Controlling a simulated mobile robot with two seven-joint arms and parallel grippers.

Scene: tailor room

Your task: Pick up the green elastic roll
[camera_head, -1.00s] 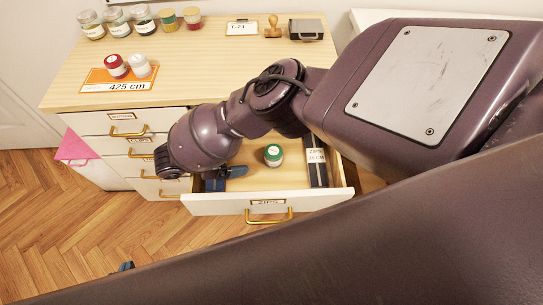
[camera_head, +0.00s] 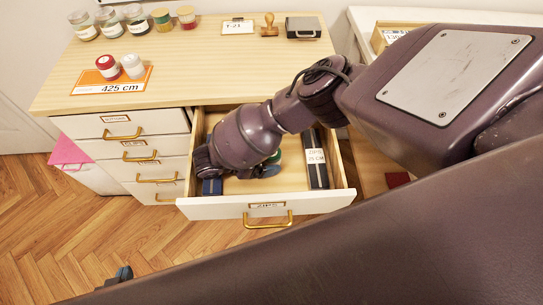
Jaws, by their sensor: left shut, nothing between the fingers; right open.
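The green elastic roll (camera_head: 279,154) lies in the open drawer marked ZIPS (camera_head: 222,207), and only a sliver of it shows behind my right gripper (camera_head: 241,179). The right gripper is inside the drawer with its blue fingers spread apart, one near the left wall and one just in front of the roll. Whether that finger touches the roll cannot be told. My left gripper (camera_head: 123,273) is low at the left over the floor, shut and empty, mostly hidden by my own arm.
A dark zip box (camera_head: 316,160) lies at the drawer's right side. On the cabinet top (camera_head: 200,75) stand several jars, a red spool (camera_head: 108,67) and a white spool (camera_head: 133,66) on a 425 cm card, a stamp (camera_head: 269,26) and a small case (camera_head: 303,28).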

